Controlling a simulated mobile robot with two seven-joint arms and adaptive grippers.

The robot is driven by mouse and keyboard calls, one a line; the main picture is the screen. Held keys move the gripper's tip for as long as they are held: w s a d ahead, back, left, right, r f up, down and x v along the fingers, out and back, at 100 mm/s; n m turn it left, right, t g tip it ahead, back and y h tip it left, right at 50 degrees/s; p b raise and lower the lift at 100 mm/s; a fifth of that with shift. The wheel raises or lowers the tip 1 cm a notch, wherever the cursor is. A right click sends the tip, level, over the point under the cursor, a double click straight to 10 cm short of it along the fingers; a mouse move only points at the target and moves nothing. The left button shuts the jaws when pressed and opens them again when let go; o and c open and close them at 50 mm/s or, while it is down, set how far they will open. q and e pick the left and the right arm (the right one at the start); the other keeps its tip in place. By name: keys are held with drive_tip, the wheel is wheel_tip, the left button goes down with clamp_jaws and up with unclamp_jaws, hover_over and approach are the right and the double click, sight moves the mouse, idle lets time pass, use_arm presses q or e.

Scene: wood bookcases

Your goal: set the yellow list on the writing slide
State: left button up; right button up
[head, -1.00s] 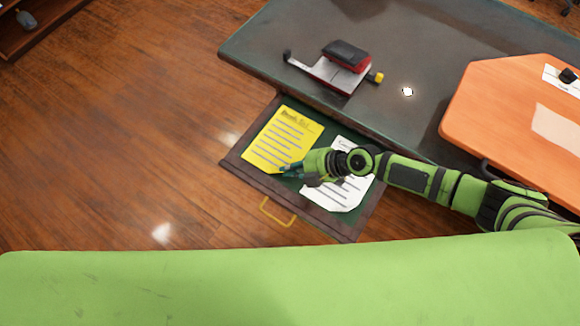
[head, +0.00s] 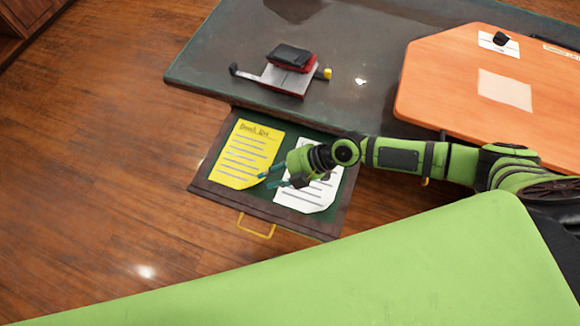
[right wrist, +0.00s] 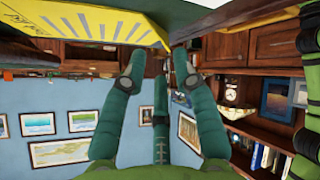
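The yellow list (head: 245,153) lies flat in the left part of an open, green-lined drawer (head: 215,195). It also shows at the top of the right wrist view (right wrist: 85,17). My right gripper (head: 270,179) is low over the drawer, at the yellow list's lower right edge. Its fingers are spread and hold nothing; the right wrist view shows a gap between them (right wrist: 150,80). I cannot tell whether a fingertip touches the paper. An orange wooden board (head: 450,90) at the right may be the writing slide; no label confirms this. My left gripper is not in view.
A white sheet (head: 313,194) lies right of the yellow list, partly under my right gripper. The orange board carries a pale sheet (head: 505,89) and a small card with a black object (head: 499,41).

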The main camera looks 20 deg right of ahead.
drive_tip(key=b+v, duration=0.1)
drive_tip(key=v, duration=0.6)
